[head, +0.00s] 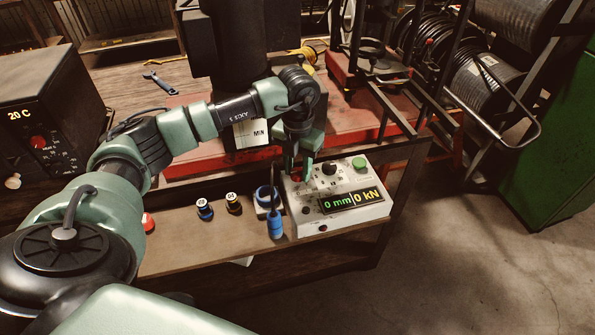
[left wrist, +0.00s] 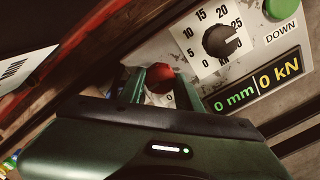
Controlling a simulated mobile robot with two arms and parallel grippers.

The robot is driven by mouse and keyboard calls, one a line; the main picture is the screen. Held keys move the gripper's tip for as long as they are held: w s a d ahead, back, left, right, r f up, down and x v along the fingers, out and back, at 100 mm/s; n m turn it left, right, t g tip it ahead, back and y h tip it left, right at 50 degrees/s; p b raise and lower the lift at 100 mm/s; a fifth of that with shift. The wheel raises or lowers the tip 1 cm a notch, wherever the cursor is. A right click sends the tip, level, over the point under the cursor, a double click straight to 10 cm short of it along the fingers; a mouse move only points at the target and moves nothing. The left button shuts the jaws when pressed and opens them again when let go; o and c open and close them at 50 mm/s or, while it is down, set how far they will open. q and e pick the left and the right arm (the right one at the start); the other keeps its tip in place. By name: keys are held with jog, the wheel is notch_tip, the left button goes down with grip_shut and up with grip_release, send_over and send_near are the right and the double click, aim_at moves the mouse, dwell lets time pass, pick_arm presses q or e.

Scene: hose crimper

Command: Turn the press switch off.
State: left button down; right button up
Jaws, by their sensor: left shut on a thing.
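The press control box (head: 300,220) is light grey and sits on the front part of the workbench. Its display (head: 350,201) reads 0 mm and 0 kN. My left gripper (head: 303,172) points down at the box's left upper part. In the left wrist view, its two green fingers (left wrist: 160,92) are on either side of the red rotary switch (left wrist: 160,76) and shut on it. A "0" mark shows beside the switch; its other markings are hidden by the fingers. My right gripper is not in view.
Right of the switch are a black dial (head: 329,168) and a green button (head: 359,163). A blue-handled tool (head: 274,226) stands left of the box, near two small capped items (head: 204,209). The dark press column (head: 240,50) rises behind. Open floor lies right.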

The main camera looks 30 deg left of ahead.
aim_at(297, 171)
pick_arm(q)
jog(key=n+b, duration=0.1)
jog(key=n, duration=0.3)
jog(key=shift+n, duration=0.3)
jog(key=shift+w+r+n, duration=0.1)
jog(key=shift+n, duration=1.9)
jog(key=c, duration=1)
grip_release()
jog(key=shift+o, duration=0.2)
jog(key=shift+b, duration=0.3)
notch_tip(297, 171, up, 8)
jog(key=shift+f+b, duration=0.1)
jog(key=shift+b, duration=0.8)
jog(key=shift+f, duration=0.1)
